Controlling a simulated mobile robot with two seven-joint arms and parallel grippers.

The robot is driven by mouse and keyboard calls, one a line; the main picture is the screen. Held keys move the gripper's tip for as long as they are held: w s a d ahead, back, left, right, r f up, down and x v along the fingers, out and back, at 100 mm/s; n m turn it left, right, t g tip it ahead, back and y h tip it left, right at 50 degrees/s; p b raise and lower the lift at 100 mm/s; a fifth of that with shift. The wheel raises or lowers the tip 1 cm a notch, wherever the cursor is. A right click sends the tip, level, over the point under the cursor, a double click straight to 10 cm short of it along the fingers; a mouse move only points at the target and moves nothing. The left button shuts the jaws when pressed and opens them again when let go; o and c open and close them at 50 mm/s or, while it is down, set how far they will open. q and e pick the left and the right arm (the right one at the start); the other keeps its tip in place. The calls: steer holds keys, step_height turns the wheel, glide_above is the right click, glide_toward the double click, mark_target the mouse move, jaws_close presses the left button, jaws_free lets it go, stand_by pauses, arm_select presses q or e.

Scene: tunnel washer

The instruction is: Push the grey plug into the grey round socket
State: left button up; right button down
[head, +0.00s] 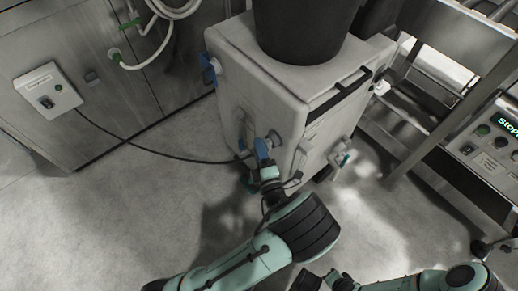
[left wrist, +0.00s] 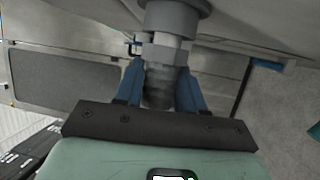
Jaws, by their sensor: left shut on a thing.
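In the left wrist view, a ribbed grey plug (left wrist: 159,88) sits between the two blue fingers of my left gripper (left wrist: 162,80), which is shut on it. Just beyond the plug is a grey round socket (left wrist: 174,16), in line with it. They look joined or very close, but I cannot tell how deep the plug sits. In the head view, my left gripper (head: 264,149) is at the front face of the white box, at the grey socket (head: 274,137). My right gripper (head: 340,283) is low at the bottom edge, partly cut off, and its jaws are unclear.
The white box (head: 245,75) carries a black bin (head: 300,28) on top. A blue fitting (head: 210,69) sticks out at its left. A dark cable (head: 180,156) runs from a wall control box (head: 48,90) towards the white box. Metal steps (head: 410,120) stand at right; floor at left is clear.

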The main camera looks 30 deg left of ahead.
arm_select(q)
steer(key=o, duration=1.2)
